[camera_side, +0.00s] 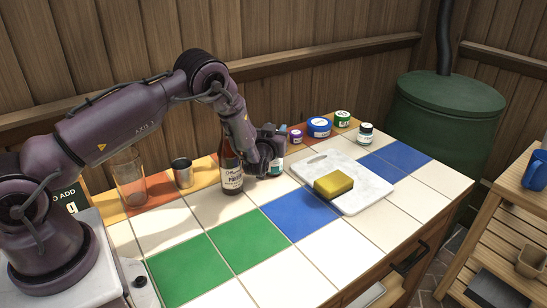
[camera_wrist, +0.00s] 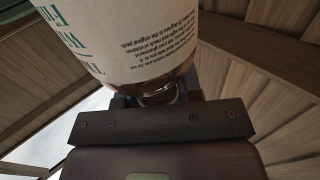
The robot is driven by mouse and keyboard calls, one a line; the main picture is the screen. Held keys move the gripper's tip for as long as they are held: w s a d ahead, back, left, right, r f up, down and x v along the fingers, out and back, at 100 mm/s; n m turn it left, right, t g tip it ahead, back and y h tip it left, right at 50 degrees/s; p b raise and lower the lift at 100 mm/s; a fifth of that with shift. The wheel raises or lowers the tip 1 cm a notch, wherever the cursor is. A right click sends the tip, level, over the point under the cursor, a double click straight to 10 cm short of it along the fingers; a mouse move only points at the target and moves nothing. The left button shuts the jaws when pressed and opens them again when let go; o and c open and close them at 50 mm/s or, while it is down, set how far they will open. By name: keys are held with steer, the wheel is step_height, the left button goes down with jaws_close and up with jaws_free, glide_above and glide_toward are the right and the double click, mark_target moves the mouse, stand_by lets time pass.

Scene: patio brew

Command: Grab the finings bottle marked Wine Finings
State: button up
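The bottle with a white label and teal lettering fills the top of the wrist view (camera_wrist: 115,35). The label is upside down and partly cut off; the letters "Wi" and "Fi" show. Brown glass below the label narrows toward my gripper (camera_wrist: 158,100). In the side view, my gripper (camera_side: 274,148) is around or right beside a small bottle with a teal and white label (camera_side: 277,164), mostly hidden by my gripper and wrist. The fingertips are not clear enough to tell whether they press on it.
A tall brown bottle (camera_side: 231,172) stands close left of my gripper. A metal cup (camera_side: 182,173) and a clear glass (camera_side: 130,180) are further left. A white board (camera_side: 374,193) with a yellow sponge (camera_side: 333,184) lies right; small jars (camera_side: 319,127) stand behind. The front tiles are clear.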

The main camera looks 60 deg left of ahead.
jaws_close()
